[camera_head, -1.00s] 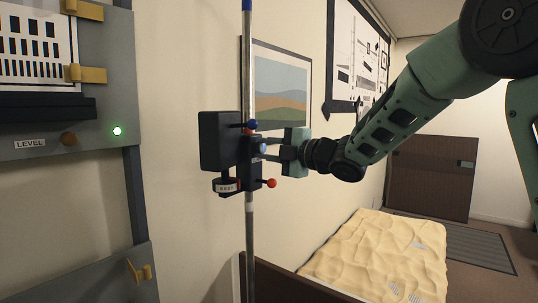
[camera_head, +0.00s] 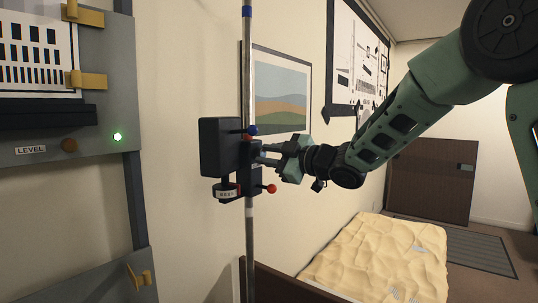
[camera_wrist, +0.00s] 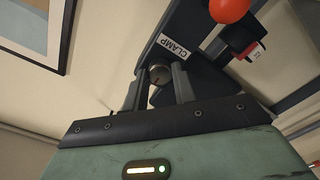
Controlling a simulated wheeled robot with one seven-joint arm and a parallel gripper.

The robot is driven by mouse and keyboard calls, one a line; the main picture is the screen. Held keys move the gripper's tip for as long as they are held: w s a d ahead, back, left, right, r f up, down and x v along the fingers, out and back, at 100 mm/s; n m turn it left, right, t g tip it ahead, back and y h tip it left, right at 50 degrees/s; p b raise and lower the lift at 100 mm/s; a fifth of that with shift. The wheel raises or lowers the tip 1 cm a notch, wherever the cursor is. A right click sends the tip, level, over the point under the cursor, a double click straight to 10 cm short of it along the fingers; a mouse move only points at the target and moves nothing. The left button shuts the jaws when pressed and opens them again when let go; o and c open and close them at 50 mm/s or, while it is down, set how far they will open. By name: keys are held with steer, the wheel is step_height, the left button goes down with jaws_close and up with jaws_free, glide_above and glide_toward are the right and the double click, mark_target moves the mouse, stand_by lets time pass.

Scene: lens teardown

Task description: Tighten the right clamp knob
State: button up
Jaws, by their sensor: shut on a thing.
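The dark clamp body (camera_head: 218,147) sits on a thin upright metal pole (camera_head: 249,75). In the wrist view a round grey knob (camera_wrist: 159,74) stands on the dark body beside a white CLAMP label (camera_wrist: 174,46). My gripper (camera_head: 260,155) reaches in from the right, its two fingers on either side of this knob and shut on it. In the head view the fingers hide most of the knob. A blue ball (camera_head: 252,130) sits above the fingers and a red ball handle (camera_head: 271,188) below them; the red one also shows in the wrist view (camera_wrist: 229,9).
A grey panel (camera_head: 100,140) with a LEVEL label and a lit green lamp stands at the left. A framed landscape (camera_head: 282,90) hangs on the wall behind the pole. A bed with a cream cover (camera_head: 380,258) lies below right. Open air surrounds my forearm.

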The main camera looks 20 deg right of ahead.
steer(key=shift+f, duration=0.1)
stand_by(0.4)
steer(key=o, duration=1)
steer(key=shift+d, duration=0.1)
steer(key=b+v, duration=0.4)
steer(key=v, duration=1.3)
steer(key=shift+s, duration=0.15)
